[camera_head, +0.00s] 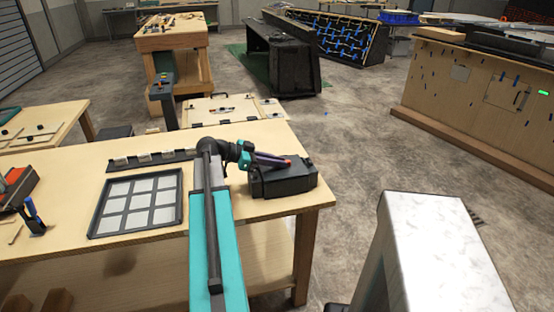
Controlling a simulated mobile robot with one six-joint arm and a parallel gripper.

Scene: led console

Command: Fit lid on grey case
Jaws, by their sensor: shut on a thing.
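The grey case (283,187) is a dark, low box near the right end of the wooden table. A dark, flat top surface (304,171), which looks like the lid, lies over it. I cannot tell whether it is seated or held slightly above the case. My gripper (287,163) is at the top of this dark block, reaching in from the left. It is shut on what looks like the lid. My arm hides the left side, and the fingertips are too small to show the grip clearly.
A dark-framed tray (92,217) with a grid of pale squares lies on the wooden table (145,250) left of my arm. A dark strip with pale blocks (119,161) lies behind it. Tools (31,212) stand at the far left.

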